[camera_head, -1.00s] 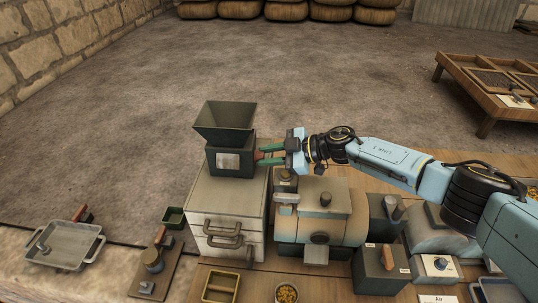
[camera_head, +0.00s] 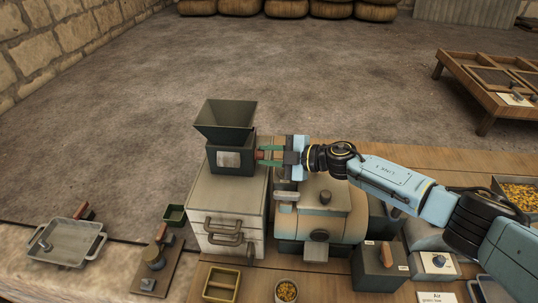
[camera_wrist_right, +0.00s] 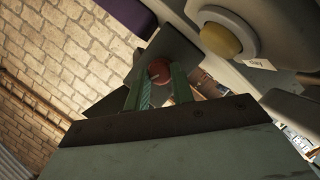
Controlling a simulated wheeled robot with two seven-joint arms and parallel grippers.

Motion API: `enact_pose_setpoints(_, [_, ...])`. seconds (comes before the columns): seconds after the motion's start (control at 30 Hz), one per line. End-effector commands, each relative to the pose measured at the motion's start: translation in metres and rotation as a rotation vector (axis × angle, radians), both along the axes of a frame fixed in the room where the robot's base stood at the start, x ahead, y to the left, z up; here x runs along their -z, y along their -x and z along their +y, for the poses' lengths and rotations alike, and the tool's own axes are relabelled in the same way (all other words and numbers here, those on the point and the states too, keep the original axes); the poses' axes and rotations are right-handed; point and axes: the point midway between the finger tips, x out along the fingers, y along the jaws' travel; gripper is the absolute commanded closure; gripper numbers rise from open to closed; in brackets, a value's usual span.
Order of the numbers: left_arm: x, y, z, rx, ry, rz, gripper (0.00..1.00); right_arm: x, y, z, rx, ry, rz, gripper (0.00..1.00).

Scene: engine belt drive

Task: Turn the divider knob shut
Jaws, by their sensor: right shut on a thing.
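The dark green hopper (camera_head: 225,120) stands on its box (camera_head: 222,160) on top of a pale cabinet. The red divider knob (camera_head: 260,154) sticks out of the box's right side. My right gripper (camera_head: 266,153) reaches in from the right with its green fingers around the knob, shut on it. In the right wrist view the round red knob (camera_wrist_right: 159,71) sits between the two fingertips, with a pale mark on its face. Part of the knob is hidden by the fingers. My left gripper is not in view.
The pale cabinet (camera_head: 228,215) with handles stands below the hopper. A rounded machine (camera_head: 320,215) is close under my right arm. A metal tray (camera_head: 70,245) and a small board (camera_head: 155,268) lie at the left. A grain tray (camera_head: 516,186) is at the right edge.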

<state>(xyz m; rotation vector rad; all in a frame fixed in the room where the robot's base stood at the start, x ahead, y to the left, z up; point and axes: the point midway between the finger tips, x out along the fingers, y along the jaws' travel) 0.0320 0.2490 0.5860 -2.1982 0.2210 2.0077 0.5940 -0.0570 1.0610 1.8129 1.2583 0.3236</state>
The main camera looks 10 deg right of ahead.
Motion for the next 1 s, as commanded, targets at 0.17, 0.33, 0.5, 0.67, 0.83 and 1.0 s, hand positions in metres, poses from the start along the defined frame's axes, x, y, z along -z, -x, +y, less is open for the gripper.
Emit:
enact_pose_setpoints(0.17, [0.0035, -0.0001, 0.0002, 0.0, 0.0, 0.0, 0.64, 0.0011, 0.0007, 0.0001, 0.0, 0.012, -0.06, 0.99])
enact_pose_setpoints(0.33, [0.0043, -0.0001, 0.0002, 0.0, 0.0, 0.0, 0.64, 0.0005, 0.0006, 0.0, -0.001, 0.018, -0.086, 0.99])
enact_pose_setpoints(0.5, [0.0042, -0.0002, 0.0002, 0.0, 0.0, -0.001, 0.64, 0.0002, 0.0005, 0.0, -0.001, 0.019, -0.091, 0.99])
enact_pose_setpoints(0.67, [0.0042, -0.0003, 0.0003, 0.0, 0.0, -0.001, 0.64, 0.0002, 0.0005, 0.0, -0.001, 0.019, -0.091, 0.99])
enact_pose_setpoints(0.83, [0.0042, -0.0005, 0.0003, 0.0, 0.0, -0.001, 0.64, 0.0003, 0.0006, 0.0, -0.001, 0.019, -0.089, 0.6])
enact_pose_setpoints(1.0, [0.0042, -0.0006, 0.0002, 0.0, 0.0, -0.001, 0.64, 0.0003, 0.0005, 0.0001, -0.001, 0.018, -0.088, 0.54])
